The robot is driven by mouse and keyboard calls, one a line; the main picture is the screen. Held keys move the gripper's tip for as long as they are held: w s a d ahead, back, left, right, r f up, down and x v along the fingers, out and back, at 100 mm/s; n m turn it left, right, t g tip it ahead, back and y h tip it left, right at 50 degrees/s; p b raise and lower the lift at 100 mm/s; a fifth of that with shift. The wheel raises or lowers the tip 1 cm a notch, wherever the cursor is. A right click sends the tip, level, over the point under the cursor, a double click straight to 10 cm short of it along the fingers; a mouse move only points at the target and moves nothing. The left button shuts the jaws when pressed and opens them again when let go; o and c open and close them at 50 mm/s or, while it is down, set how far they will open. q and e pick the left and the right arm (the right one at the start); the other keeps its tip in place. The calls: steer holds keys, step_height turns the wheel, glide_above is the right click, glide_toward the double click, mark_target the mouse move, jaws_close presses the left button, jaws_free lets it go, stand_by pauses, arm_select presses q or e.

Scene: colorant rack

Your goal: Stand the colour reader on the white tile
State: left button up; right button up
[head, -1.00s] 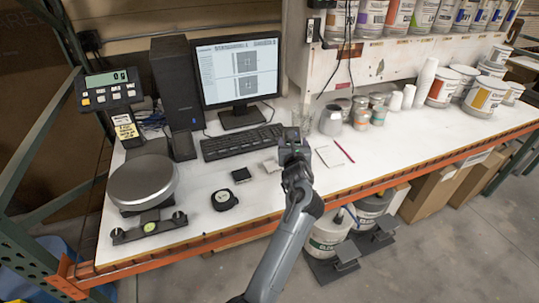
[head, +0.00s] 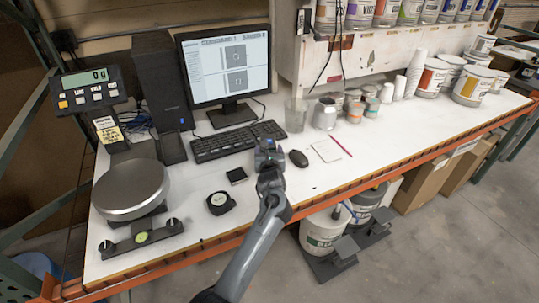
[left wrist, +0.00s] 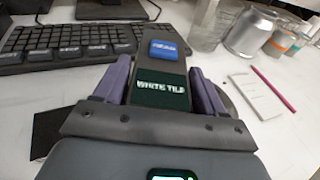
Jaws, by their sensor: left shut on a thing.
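My left gripper (head: 268,150) is shut on the colour reader (head: 269,145), over the bench in front of the keyboard. In the left wrist view the reader (left wrist: 163,75) is a dark upright block with a blue button and a screen reading "WHITE TILE", held between the two purple-grey fingers. The white tile cannot be made out now; the gripper and reader cover that part of the bench. I cannot tell whether the reader's base touches anything. My right gripper is not in view.
A black square (head: 237,176) and a round black tape measure (head: 220,203) lie left of the gripper. A mouse (head: 298,158) is close on its right, then a notepad (head: 326,151) and red pencil (head: 341,146). The keyboard (head: 238,141) is behind. The scale (head: 131,189) stands at left.

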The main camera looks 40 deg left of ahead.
arm_select(q)
steer(key=shift+f, duration=0.1)
steer(key=shift+w, duration=0.1)
steer(key=shift+f, duration=0.15)
steer(key=o, duration=1.6)
